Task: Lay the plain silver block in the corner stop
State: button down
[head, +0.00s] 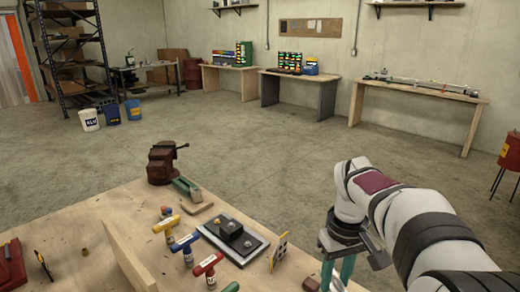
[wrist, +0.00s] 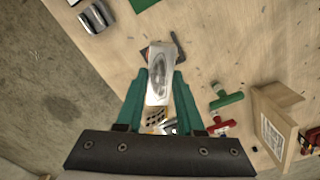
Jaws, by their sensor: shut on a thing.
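My gripper (wrist: 163,82) has teal fingers closed on the sides of a plain silver block (wrist: 160,68), which has a dark oval reflection on its face.
In the wrist view, green (wrist: 226,102) and red (wrist: 220,127) T-handles and an upright wooden board (wrist: 270,125) stand to the right. In the head view a dark plate with a block (head: 232,236) and a rusty vise (head: 163,163) are on the bench. The concrete floor lies beyond its edge.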

jog(key=s+a+r+m, duration=0.3)
jog(key=a+r, duration=0.1)
jog(key=a, duration=0.2)
jog(key=w+f+n, duration=0.1)
jog(key=f+n, duration=0.2)
jog(key=f, duration=0.5)
jog(key=w+d+f+n, duration=0.1)
jog(key=w+f+n, duration=0.1)
jog(key=f, duration=0.7)
jog(key=w+f+n, duration=0.2)
jog(key=f+n, duration=0.2)
jog(key=f, duration=0.4)
jog(key=shift+d+f, duration=0.4)
jog(key=shift+f, duration=0.75)
jog(key=shift+f, duration=0.4)
